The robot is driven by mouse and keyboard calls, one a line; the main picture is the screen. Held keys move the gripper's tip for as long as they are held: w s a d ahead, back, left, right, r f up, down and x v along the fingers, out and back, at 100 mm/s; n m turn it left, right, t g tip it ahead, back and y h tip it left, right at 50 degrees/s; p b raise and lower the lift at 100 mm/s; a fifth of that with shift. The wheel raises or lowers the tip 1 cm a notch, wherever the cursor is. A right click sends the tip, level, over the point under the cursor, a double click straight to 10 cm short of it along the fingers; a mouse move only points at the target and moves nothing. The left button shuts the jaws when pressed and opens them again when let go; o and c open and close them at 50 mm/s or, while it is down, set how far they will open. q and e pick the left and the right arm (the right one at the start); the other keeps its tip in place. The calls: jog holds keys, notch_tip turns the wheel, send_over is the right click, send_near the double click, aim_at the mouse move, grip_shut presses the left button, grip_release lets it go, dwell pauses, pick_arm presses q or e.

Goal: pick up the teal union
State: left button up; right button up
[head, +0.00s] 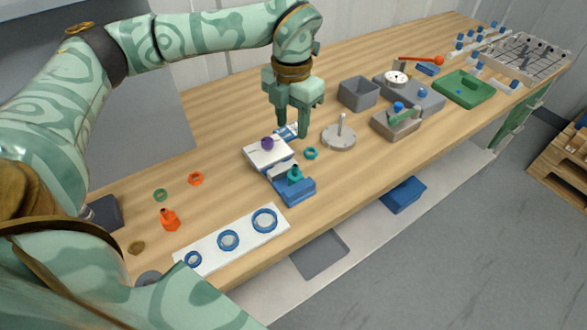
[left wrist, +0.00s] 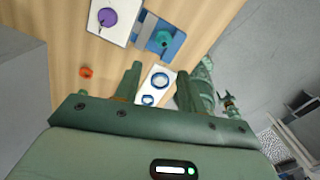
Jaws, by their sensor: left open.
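A teal fitting with an upright stub (head: 295,174) sits on a blue block (head: 297,191) near the front of the bench. It also shows in the left wrist view (left wrist: 163,39), on the blue block there. A separate teal ring (head: 311,153) lies on the wood just behind it; I cannot tell for sure which teal piece is called the union. My left gripper (head: 292,136) is open and points down, above and behind the blue block, apart from both teal pieces. Its two fingers show in the left wrist view (left wrist: 159,70) with nothing held between them.
A white box with a purple knob (head: 267,144) stands beside the blue block. A round metal stand with a post (head: 339,137) is to the right. A white plate with blue rings (head: 240,247) and an orange bottle-shaped piece (head: 169,219) are to the left.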

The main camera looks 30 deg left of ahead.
pick_arm(q)
jog(key=b, duration=0.1)
send_over(295, 166)
jog(key=f, duration=0.4)
jog(key=shift+s+d+f, duration=0.15)
jog(key=shift+d+f, duration=0.1)
jog(key=shift+f, duration=0.15)
notch_tip(295, 166, down, 3)
jog(key=shift+a+b, duration=0.15)
jog(key=shift+b, duration=0.15)
jog(key=shift+a+f, duration=0.1)
jog(key=shift+f, duration=0.7)
jog(key=f, duration=0.1)
jog(key=f+b, duration=0.1)
jog(key=f, duration=0.2)
jog(key=shift+w+f+b, duration=0.2)
jog(key=shift+w+b, duration=0.05)
jog(key=shift+b, duration=0.15)
jog(key=shift+r, duration=0.15)
jog(key=shift+c, duration=0.2)
pick_arm(e)
jog(key=f, duration=0.1)
jog(key=s+f, duration=0.1)
jog(key=d+f, duration=0.1)
jog(key=shift+s+f, duration=0.35)
pick_arm(q)
jog(key=c, duration=0.6)
pick_arm(e)
jog(key=shift+s+d, duration=0.1)
jog(key=shift+d, duration=0.15)
